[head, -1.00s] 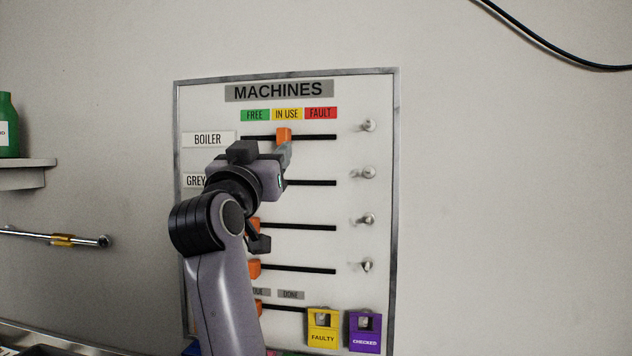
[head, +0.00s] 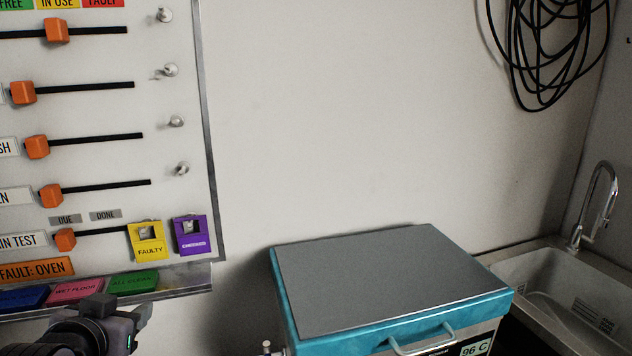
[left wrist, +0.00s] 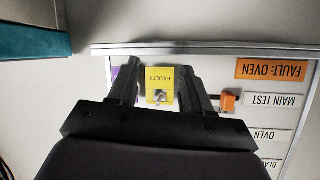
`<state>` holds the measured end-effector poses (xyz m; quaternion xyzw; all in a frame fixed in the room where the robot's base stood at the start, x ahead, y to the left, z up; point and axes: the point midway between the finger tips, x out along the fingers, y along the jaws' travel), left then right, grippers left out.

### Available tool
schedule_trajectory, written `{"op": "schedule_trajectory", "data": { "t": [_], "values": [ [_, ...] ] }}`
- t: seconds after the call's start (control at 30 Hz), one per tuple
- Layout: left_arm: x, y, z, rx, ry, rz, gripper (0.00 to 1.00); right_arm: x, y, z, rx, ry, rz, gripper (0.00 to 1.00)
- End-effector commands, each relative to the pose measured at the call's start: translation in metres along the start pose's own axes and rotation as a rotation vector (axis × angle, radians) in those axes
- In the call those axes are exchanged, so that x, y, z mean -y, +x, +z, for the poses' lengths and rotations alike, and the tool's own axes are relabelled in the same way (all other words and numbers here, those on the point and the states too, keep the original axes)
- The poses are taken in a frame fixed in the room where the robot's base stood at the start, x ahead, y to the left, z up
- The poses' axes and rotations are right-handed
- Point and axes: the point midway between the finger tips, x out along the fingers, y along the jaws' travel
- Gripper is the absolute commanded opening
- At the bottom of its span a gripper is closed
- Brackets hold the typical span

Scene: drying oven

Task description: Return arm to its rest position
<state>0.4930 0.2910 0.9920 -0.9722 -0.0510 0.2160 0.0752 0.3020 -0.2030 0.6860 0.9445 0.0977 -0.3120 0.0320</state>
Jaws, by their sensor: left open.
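My left gripper (head: 140,314) is low at the bottom left of the head view, in front of the board's lower ledge. In the left wrist view its two dark fingers (left wrist: 157,92) stand apart with nothing held between them. The yellow FAULTY tag (left wrist: 160,78) shows beyond the gap, on the board. The machines board (head: 95,112) fills the left of the head view. Its top visible orange slider (head: 57,29) is under IN USE; the other sliders sit further left. My right gripper is not in view.
A teal box with a grey lid (head: 390,280) and front handle stands right of the board. A sink (head: 560,285) with a tap (head: 597,205) is at far right. Coloured signs (head: 75,290) lie on the board's ledge. A black cable coil (head: 545,45) hangs on the wall.

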Motion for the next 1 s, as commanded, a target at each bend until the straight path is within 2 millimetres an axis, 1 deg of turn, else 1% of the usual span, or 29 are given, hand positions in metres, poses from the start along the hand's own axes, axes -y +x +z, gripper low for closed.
{"op": "schedule_trajectory", "data": {
  "t": [0.03,0.13,0.17,0.2,0.27,0.3,0.37,0.4,0.5,0.57,0.6,0.67,0.7,0.8,1.0],
  "values": [
    [-0.008,-0.003,0.03,0.067,0.014,0.02,0.49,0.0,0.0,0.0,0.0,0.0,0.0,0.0],
    [-0.023,-0.015,0.083,0.191,0.031,0.062,0.49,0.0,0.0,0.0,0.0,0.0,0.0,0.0],
    [-0.028,-0.019,0.098,0.23,0.036,0.075,0.49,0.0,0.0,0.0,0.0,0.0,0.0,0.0],
    [-0.033,-0.026,0.119,0.28,0.044,0.091,0.49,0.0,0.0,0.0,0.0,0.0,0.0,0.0],
    [-0.041,-0.039,0.148,0.356,0.052,0.117,0.49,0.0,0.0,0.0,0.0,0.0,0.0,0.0],
    [-0.046,-0.048,0.168,0.407,0.057,0.134,0.49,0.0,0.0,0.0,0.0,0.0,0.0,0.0],
    [-0.053,-0.064,0.194,0.48,0.065,0.158,0.49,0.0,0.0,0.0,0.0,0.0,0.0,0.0],
    [-0.057,-0.075,0.211,0.527,0.069,0.173,0.49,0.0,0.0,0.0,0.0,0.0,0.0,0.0],
    [-0.066,-0.102,0.247,0.637,0.079,0.21,0.49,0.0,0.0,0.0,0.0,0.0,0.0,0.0],
    [-0.07,-0.12,0.265,0.699,0.082,0.23,0.49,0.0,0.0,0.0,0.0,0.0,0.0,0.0],
    [-0.073,-0.131,0.277,0.739,0.085,0.243,0.49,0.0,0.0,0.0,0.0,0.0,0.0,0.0],
    [-0.076,-0.15,0.293,0.8,0.09,0.262,0.49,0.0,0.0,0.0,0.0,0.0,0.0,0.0],
    [-0.078,-0.152,0.298,0.805,0.088,0.268,0.49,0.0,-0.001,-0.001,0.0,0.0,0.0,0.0],
    [-0.085,-0.131,0.298,0.719,0.078,0.273,0.49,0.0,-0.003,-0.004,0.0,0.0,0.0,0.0],
    [-0.099,-0.1,0.305,0.56,0.057,0.291,0.49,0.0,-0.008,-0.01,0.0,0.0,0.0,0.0]
  ]
}}
